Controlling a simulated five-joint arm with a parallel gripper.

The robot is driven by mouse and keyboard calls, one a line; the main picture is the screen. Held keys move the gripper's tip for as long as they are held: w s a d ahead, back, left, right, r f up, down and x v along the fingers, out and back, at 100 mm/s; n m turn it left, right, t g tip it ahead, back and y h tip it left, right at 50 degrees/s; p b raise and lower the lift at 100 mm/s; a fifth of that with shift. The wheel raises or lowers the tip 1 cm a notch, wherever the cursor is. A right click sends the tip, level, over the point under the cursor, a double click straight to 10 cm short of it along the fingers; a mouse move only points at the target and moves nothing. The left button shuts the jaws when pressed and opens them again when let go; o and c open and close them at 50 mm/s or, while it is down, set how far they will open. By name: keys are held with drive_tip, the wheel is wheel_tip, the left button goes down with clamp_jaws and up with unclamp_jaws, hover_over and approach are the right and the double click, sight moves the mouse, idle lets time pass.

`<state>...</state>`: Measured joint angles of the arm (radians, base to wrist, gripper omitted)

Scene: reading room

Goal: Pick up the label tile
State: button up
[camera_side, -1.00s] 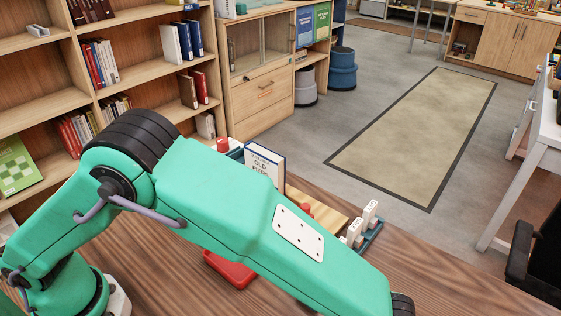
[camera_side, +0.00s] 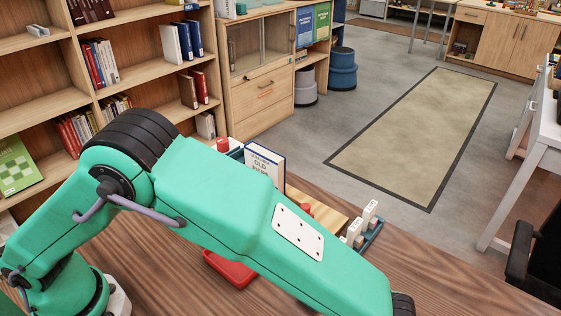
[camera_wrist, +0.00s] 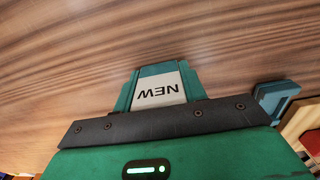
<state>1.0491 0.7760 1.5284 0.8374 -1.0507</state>
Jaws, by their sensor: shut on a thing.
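The label tile (camera_wrist: 160,92) shows in the wrist view as a white face reading "NEW", upside down, with a teal band along its far edge. My gripper (camera_wrist: 158,80) is shut on it, with a green finger on each side. The brown wood table lies beyond it; I cannot tell whether the tile touches the table. In the side view my arm hides the gripper and this tile. Several white tiles (camera_side: 370,211) stand upright in a blue rack (camera_side: 373,238) right of the arm in that view.
A book (camera_side: 264,164) stands on the table behind my arm. A red tray (camera_side: 228,270) lies partly under the arm. A blue part (camera_wrist: 274,96) is close to the right of my gripper in the wrist view. The table (camera_wrist: 90,60) is clear ahead and to the left.

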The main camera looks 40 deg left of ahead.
drive_tip(key=shift+r, duration=5)
